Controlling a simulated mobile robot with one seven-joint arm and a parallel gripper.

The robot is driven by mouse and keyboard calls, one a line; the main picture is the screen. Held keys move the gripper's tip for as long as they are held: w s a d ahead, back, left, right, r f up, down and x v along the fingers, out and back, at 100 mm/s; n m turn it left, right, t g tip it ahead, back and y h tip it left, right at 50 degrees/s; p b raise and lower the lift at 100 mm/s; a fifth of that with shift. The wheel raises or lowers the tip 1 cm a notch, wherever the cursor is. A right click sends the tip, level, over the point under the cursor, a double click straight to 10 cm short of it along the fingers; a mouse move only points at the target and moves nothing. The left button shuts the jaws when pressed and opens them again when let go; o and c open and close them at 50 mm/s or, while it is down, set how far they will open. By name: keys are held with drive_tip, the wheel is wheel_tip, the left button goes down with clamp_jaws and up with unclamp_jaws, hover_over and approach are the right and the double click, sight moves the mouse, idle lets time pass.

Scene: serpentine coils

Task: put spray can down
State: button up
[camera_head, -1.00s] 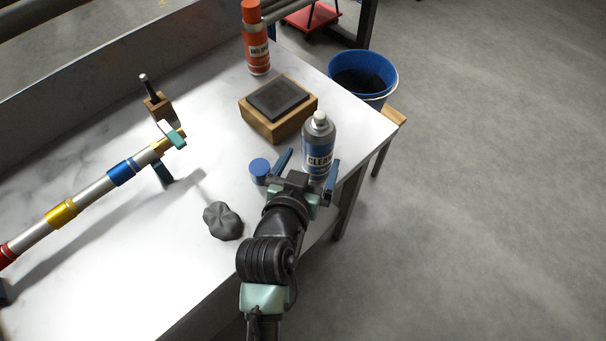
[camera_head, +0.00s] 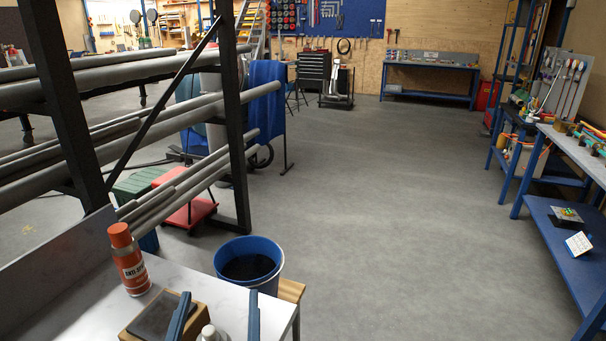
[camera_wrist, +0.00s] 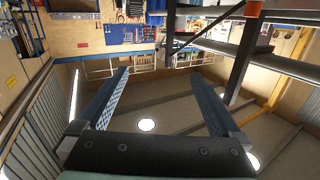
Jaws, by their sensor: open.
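The white nozzle top of a spray can (camera_head: 209,332) shows at the bottom edge of the head view, at the near end of the table. The rest of that can is cut off by the frame. My gripper (camera_head: 217,318) is open, with one blue finger tip on each side of the nozzle in the picture. Whether the fingers touch the can cannot be told. The wrist view shows my gripper (camera_wrist: 155,105) with its two fingers wide apart and nothing visible between them. An orange spray can (camera_head: 130,262) stands upright farther back on the table.
A wooden block with a dark top (camera_head: 152,318) is left of my gripper on the white table (camera_head: 215,292). A blue bucket (camera_head: 249,262) stands beyond the table's end. A pipe rack (camera_head: 235,130) is behind at left. Open floor (camera_head: 400,190) lies to the right.

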drive_tip(key=d+r+m+t, duration=0.1)
drive_tip(key=d+r+t, duration=0.15)
drive_tip(key=r, duration=0.65)
drive_tip(key=d+r+t, duration=0.2)
drive_tip(key=d+r, duration=0.1)
drive_tip(key=r, duration=0.6)
drive_tip(key=s+d+r+t+h, duration=0.1)
drive_tip(key=s+d+r+t, duration=0.1)
drive_tip(key=r, duration=0.7)
drive_tip(key=s+d+r+t+h, duration=0.1)
drive_tip(key=s+d+r+t, duration=0.2)
drive_tip(key=s+r, duration=0.3)
wheel_tip(320, 180, up, 4)
drive_tip(key=shift+d+f+t, duration=0.15)
drive_tip(key=shift+d+t, duration=0.2)
drive_tip(key=shift+d, duration=0.3)
drive_tip(key=shift+c, duration=0.2)
